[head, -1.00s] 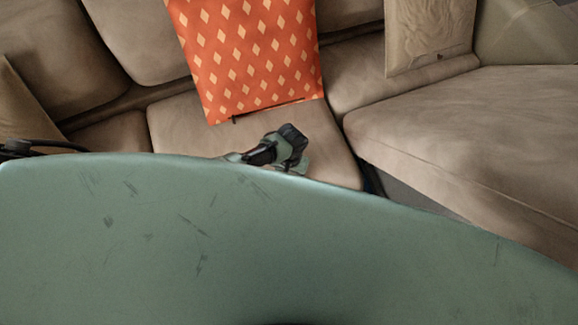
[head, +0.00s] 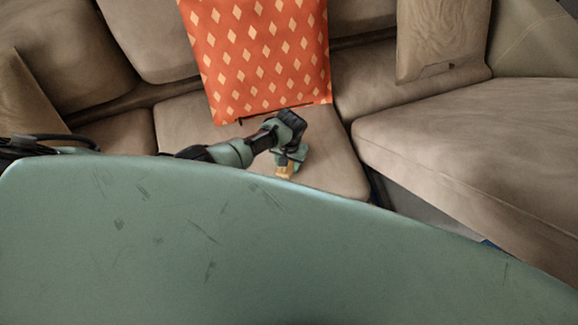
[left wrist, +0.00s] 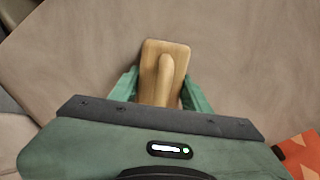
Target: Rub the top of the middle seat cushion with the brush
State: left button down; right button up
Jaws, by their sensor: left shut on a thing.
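The middle seat cushion (head: 325,158) is beige, with an orange pillow standing at its back. My left gripper (head: 286,166) is over this cushion in the head view. In the left wrist view, my left gripper (left wrist: 165,92) is shut on the wooden brush (left wrist: 167,55), its green fingers on either side of the handle. A small tan part of the brush (head: 284,172) shows below the gripper in the head view. The bristles are hidden, so I cannot tell whether they touch the cushion (left wrist: 240,60). My right gripper is not in view.
The orange pillow with pale diamonds (head: 258,60) leans on the backrest. A beige pillow (head: 440,40) stands to its right. The long right seat section (head: 480,145) juts forward beside a dark gap. My green body covers the lower head view.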

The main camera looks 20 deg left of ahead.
pick_arm(q)
jog(key=shift+w+a+b, duration=0.35)
jog(key=shift+w+a, duration=0.35)
jog(key=shift+w, duration=0.25)
jog(key=shift+w+a+f+b, duration=0.2)
jog(key=shift+w+a+b, duration=0.5)
jog(key=shift+w, duration=0.2)
jog(key=shift+w+a+r, duration=0.1)
jog(key=shift+w+a, duration=0.2)
jog(key=shift+w, duration=0.1)
jog(key=shift+w+a+b, duration=0.8)
jog(key=shift+w+b, duration=0.15)
jog(key=shift+w, duration=0.1)
jog(key=shift+w+a, duration=0.15)
jog(key=shift+w, duration=0.05)
jog(key=shift+r, duration=0.1)
notch_tip(320, 180, up, 6)
jog(key=p, duration=0.6)
